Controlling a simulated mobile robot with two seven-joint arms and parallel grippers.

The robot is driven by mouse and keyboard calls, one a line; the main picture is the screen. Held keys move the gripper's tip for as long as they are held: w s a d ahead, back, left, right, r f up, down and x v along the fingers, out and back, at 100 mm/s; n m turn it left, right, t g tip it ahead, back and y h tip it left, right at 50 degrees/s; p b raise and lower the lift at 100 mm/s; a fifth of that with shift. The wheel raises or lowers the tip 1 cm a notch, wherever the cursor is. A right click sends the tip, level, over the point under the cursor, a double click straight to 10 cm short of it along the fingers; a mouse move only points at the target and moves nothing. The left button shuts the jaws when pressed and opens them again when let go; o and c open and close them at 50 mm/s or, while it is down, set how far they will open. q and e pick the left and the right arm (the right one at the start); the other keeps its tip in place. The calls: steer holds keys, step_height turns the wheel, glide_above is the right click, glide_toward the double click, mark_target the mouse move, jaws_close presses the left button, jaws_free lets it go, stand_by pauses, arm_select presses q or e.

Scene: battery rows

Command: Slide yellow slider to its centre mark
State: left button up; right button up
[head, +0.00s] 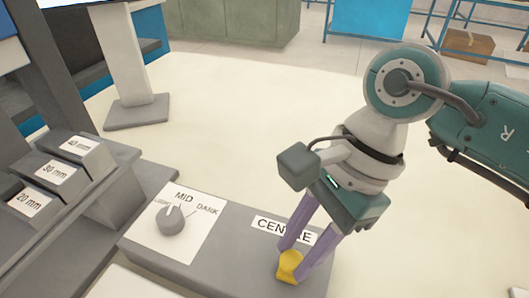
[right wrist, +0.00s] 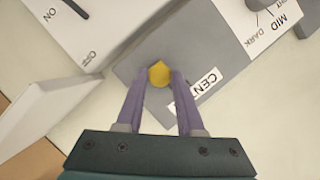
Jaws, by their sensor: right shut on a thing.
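The yellow slider (head: 289,267) is a small yellow knob on the front right part of a grey control box (head: 222,219). It stands just in front of the white label reading CENTRE (head: 269,224), partly covered by my finger in the head view. My right gripper (head: 292,262) has its two purple fingers closed on the slider from both sides. The right wrist view also shows the slider (right wrist: 159,74) between the fingertips, with the label (right wrist: 207,88) beside it, partly hidden by a finger. The slot and centre mark cannot be made out. My left gripper is not in view.
A grey dial (head: 171,219) marked LIGHT, MID, DARK is on the box's left part. Blocks labelled 20, 30 and 40 mm (head: 57,171) stand at the left. In the right wrist view, an ON/OFF switch panel (right wrist: 84,30) is close by.

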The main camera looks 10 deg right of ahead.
jaws_close()
stand_by(0.8)
arm_select(q)
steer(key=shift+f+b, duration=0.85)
steer(key=shift+b, duration=0.05)
arm_select(e)
steer(key=shift+w+a+f, duration=0.2)
steer(key=shift+w+a, duration=0.3)
steer(key=shift+a, duration=0.15)
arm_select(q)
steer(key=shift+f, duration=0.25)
arm_select(e)
steer(key=shift+w+a+r, duration=0.15)
steer(key=shift+w+a, duration=0.1)
steer(key=shift+a, duration=0.2)
steer(key=o, duration=0.9)
jaws_free()
